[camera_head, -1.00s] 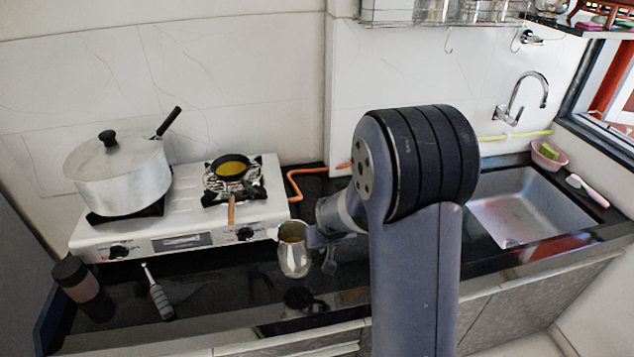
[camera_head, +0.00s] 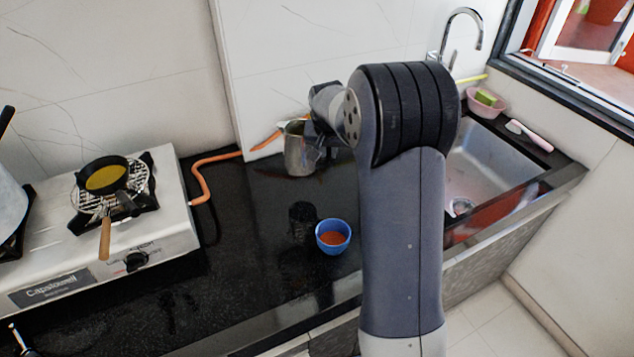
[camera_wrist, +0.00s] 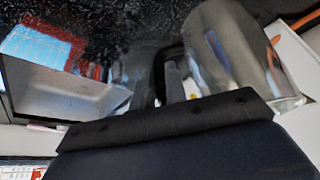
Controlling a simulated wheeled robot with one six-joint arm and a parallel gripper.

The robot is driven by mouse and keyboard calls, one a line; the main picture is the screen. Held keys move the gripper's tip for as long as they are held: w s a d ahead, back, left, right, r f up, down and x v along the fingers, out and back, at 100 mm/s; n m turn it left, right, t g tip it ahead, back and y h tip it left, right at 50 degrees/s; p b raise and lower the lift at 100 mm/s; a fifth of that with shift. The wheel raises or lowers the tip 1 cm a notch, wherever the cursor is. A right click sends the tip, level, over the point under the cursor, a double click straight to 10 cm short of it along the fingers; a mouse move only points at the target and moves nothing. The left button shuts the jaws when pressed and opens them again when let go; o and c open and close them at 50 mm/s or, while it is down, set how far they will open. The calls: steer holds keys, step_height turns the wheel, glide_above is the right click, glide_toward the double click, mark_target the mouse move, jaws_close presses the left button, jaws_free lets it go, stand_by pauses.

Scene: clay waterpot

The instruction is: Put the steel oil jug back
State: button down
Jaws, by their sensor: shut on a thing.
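The steel oil jug (camera_head: 299,152) is upright over the far part of the black counter, near the back wall. My gripper (camera_head: 322,140) is at its right side and shut on it, at the handle side. My wrist and arm hide part of the jug's right side. In the wrist view the jug (camera_wrist: 228,50) fills the upper right, with my gripper (camera_wrist: 172,78) at its side. I cannot tell whether the jug's base touches the counter.
A blue bowl with red contents (camera_head: 333,236) stands near the counter's front. The stove (camera_head: 165,220) with a small pan (camera_head: 104,176) is at left. An orange hose (camera_head: 205,165) runs along the back. The sink (camera_head: 485,165) is at right.

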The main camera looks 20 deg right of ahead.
step_height(320, 180, down, 10)
steer(key=shift+r+p, duration=0.15)
steer(key=shift+p, duration=0.45)
steer(key=c, duration=1.9)
jaws_free()
steer(key=shift+f+b, duration=0.25)
steer(key=shift+b, duration=0.05)
steer(key=o, duration=0.5)
steer(key=shift+r, duration=0.1)
steer(key=shift+c, duration=0.2)
